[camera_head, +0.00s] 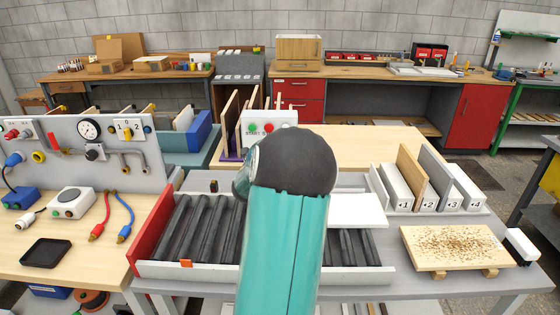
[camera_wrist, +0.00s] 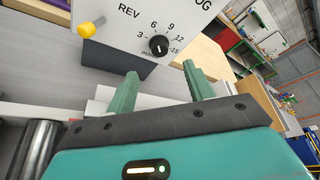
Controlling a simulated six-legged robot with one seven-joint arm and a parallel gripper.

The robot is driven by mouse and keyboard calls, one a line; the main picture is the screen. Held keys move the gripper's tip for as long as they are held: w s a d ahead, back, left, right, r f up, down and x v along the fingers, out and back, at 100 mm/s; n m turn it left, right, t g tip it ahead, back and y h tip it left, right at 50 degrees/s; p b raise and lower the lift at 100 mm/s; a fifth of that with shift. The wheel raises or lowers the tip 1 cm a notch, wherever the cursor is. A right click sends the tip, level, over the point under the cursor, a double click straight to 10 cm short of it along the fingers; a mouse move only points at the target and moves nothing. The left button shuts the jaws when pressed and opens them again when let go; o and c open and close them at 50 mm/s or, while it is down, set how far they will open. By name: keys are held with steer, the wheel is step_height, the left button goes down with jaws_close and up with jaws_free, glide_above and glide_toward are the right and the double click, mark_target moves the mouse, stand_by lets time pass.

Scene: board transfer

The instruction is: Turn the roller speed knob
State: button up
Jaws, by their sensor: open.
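The roller speed knob (camera_wrist: 158,46) is black and round with a pale pointer mark. It sits on a light grey control panel (camera_wrist: 118,42) inside a printed scale from 3 to 15 marked m/min. My gripper (camera_wrist: 160,72) is open, its two green fingers apart and empty, pointing at the panel just below the knob in the wrist view. The fingers do not appear to touch it. In the head view the control box (camera_head: 254,117) with green and red buttons stands behind my arm; the knob and my gripper are hidden there.
A yellow-tipped lever (camera_wrist: 88,29) sits left of the knob by REV. The roller conveyor (camera_head: 170,262) lies left of and under my arm. Numbered upright slots (camera_head: 425,204) and a speckled board (camera_head: 455,244) are at right. A gauge panel (camera_head: 62,146) stands at left.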

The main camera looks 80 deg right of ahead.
steer(key=x, duration=0.8)
steer(key=shift+d, duration=0.35)
steer(key=c, duration=1)
steer(key=shift+o, duration=0.2)
steer(key=shift+w+f+n+g+h, duration=0.1)
steer(key=shift+n+g+h, duration=0.2)
steer(key=shift+n, duration=0.3)
steer(key=o, duration=1)
steer(key=shift+c, duration=0.2)
steer(key=shift+a, duration=0.1)
